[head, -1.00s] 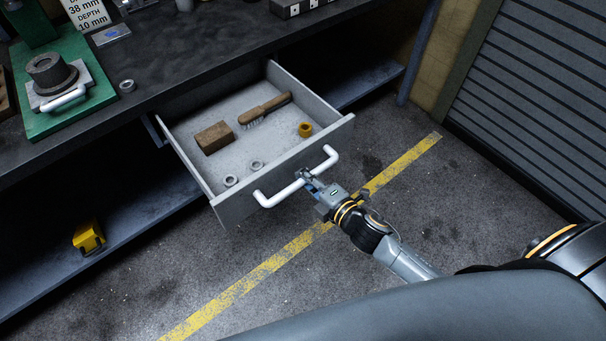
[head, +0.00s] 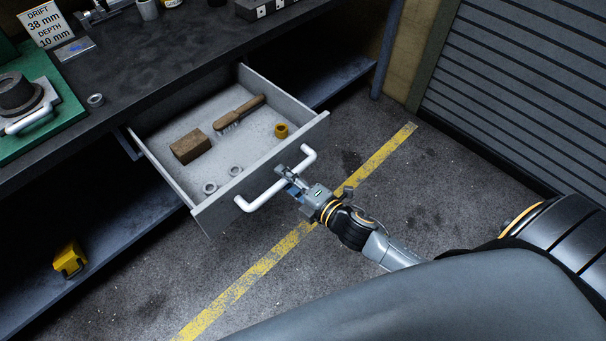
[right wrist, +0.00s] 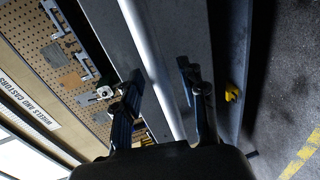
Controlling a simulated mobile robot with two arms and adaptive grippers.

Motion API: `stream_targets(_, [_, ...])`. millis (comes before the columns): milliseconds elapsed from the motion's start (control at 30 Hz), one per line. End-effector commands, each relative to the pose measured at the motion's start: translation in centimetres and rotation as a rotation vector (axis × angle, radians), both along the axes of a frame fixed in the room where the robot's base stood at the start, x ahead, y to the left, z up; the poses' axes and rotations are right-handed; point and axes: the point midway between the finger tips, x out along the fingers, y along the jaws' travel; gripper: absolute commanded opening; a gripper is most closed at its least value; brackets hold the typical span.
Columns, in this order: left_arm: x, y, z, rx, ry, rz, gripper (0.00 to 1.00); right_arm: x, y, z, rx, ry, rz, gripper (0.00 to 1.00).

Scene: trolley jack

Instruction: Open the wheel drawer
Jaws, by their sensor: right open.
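The wheel drawer (head: 213,215) is a light grey tray that stands pulled out from under the workbench in the head view. Its white bar handle (head: 270,193) is on the front panel. My right gripper (head: 285,174) is at the middle of the handle. In the right wrist view, the white handle bar (right wrist: 150,60) passes between the two spread fingers of the right gripper (right wrist: 163,97). The fingers are open, one on each side of the bar; I cannot tell whether either touches it. My left gripper is not in view.
The drawer holds a wooden block (head: 190,147), a brush (head: 240,113), a brass-coloured ring (head: 281,130) and two grey rings. A dark workbench (head: 150,65) is above, with a lower shelf (head: 110,240) holding a yellow object (head: 69,260). Floor in front is clear.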

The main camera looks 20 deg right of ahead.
Motion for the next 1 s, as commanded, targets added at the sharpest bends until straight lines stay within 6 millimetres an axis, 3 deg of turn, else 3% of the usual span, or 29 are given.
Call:
stream_targets(500, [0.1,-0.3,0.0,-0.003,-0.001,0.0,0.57,-8.6,-3.1,1.8,0.001,0.001,0.0,0.41])
stream_targets(700, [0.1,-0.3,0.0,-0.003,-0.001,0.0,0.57,-9.9,-3.6,2.2,0.0,-0.002,0.0,0.41])
stream_targets(1000, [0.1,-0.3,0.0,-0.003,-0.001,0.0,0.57,-10.1,-3.7,2.3,0.0,-0.002,0.0,0.41])
